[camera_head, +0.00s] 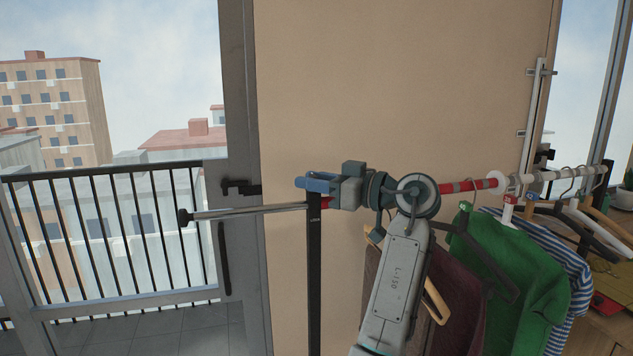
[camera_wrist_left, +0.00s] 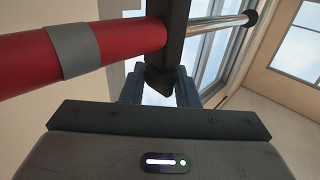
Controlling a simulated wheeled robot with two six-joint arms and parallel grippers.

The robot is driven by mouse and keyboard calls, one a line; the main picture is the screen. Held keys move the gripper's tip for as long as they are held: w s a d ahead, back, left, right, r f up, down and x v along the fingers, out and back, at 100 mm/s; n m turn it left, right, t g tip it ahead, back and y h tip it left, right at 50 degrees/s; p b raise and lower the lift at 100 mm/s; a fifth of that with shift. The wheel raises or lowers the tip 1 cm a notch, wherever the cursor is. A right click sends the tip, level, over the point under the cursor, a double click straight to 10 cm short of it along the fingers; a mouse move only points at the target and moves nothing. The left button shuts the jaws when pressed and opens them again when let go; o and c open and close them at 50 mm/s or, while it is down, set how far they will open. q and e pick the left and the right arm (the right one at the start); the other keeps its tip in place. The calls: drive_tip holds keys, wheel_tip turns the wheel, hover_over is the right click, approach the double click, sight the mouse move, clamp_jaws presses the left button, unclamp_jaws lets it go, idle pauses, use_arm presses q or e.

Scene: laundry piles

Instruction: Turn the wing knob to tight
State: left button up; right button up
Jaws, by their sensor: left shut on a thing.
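A clothes rail with a red, grey-banded tube (camera_head: 468,185) and a thinner chrome bar (camera_head: 255,209) meets a black upright post (camera_head: 314,265). My left gripper (camera_head: 308,184) is at the top of this post, where the rail crosses it. In the left wrist view, its fingers (camera_wrist_left: 160,88) are shut on a dark, pointed piece (camera_wrist_left: 158,77) under the black post joint. This looks like the wing knob, mostly hidden between the fingers. I cannot tell the knob's angle. In the head view the knob is hidden by the gripper. My right gripper is not in view.
A green shirt (camera_head: 492,262), a striped shirt (camera_head: 578,275) and dark garments hang on the rail to the right, close to my left arm. A tan wall panel (camera_head: 400,80) stands behind. A balcony railing (camera_head: 110,240) is at the left.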

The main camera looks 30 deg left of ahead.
use_arm(q)
drive_tip(key=o, duration=0.8)
drive_tip(key=shift+f, duration=0.15)
drive_tip(key=shift+c, duration=0.2)
drive_tip(key=shift+o, duration=0.9)
drive_tip(key=shift+a, duration=0.25)
drive_tip(key=shift+d, duration=0.1)
drive_tip(key=w+d+b, duration=0.1)
drive_tip(key=d+b, duration=0.3)
drive_tip(key=d, duration=0.6)
drive_tip(key=shift+d, duration=0.25)
drive_tip(key=shift+f, duration=0.1)
